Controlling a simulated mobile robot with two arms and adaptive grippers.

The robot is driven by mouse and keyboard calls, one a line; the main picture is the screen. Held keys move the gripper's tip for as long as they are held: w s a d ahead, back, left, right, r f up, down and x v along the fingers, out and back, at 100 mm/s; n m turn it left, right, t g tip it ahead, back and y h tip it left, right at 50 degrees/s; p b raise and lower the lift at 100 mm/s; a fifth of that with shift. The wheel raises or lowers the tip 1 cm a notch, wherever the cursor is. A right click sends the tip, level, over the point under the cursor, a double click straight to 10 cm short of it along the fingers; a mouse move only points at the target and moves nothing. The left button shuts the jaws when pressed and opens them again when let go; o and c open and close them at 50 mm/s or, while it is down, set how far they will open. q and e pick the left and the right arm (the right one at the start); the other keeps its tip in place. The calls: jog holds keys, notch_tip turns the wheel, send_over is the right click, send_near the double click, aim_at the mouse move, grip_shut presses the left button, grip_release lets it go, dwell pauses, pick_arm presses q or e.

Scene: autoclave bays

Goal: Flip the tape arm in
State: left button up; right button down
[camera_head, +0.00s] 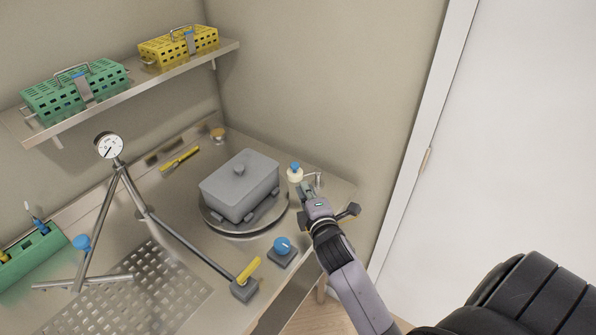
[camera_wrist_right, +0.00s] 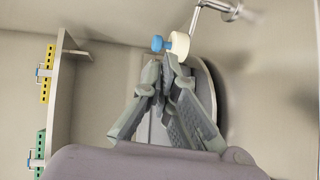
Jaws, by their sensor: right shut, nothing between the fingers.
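The tape arm (camera_head: 311,176) is a short metal arm at the right end of the steel counter. It carries a cream tape roll (camera_head: 294,175) with a blue knob (camera_head: 295,166) on it. My left gripper is not in view.
A grey lidded box (camera_head: 238,187) sits on a round turntable (camera_head: 256,228) left of my gripper. A blue knob on a grey block (camera_head: 283,247) is at the front edge. A gauge stand (camera_head: 109,146) is left; baskets, green (camera_head: 76,95) and yellow (camera_head: 180,46), are on the shelf.

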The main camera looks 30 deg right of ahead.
aim_at(295, 168)
jog(key=p+x, duration=0.1)
jog(key=x, duration=0.5)
jog(key=shift+r, duration=0.1)
jog(key=shift+p+x, duration=0.35)
jog(key=shift+x, duration=0.4)
jog(key=shift+a, duration=0.1)
jog(key=b, duration=0.1)
jog(key=w+h+b, duration=0.1)
jog(key=shift+w+f+m+b, duration=0.15)
jog(key=shift+f+m+b, duration=0.2)
jog(key=shift+m+b, duration=0.05)
jog(key=shift+r+g+h, duration=0.2)
jog(key=shift+g+h, duration=0.1)
jog(key=shift+r+b, duration=0.15)
jog(key=shift+b, duration=0.15)
jog(key=shift+r, duration=0.1)
